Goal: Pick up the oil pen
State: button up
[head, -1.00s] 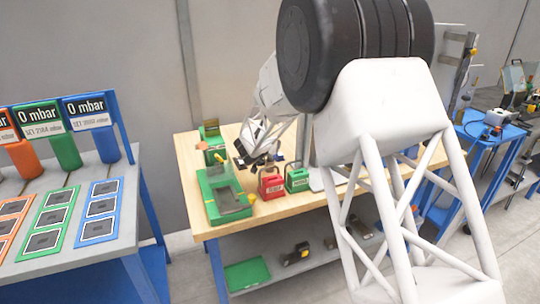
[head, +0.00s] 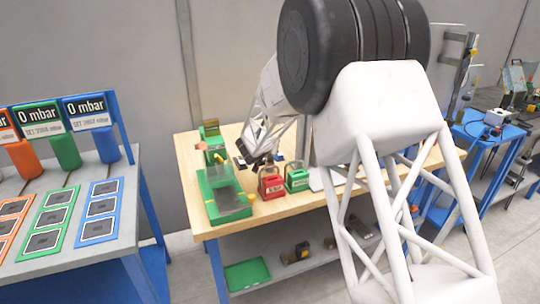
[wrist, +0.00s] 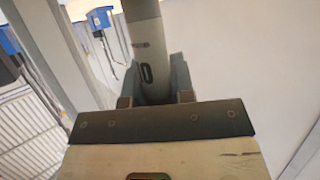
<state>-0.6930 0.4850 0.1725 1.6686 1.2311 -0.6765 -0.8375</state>
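My gripper (head: 262,150) is in the head view, at the end of my pale lattice arm. It points down over the wooden bench (head: 285,207), behind the red case. Its fingertips are dark and too small to tell open from shut. In the wrist view, a pale grey cylinder (wrist: 146,45) with dark marks stands between two dark side pieces, above a dark bar with screws.
A red case (head: 271,184) and a green case (head: 297,180) stand on the bench, right of a green fixture (head: 212,204). A green tray (head: 247,274) lies on the lower shelf. A grey table with pressure displays (head: 90,112) is at left, a blue cart (head: 487,128) at right.

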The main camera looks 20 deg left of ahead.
grip_shut()
jog(key=shift+r, duration=0.1)
notch_tip(320, 180, up, 10)
dwell(0.6)
dwell(0.5)
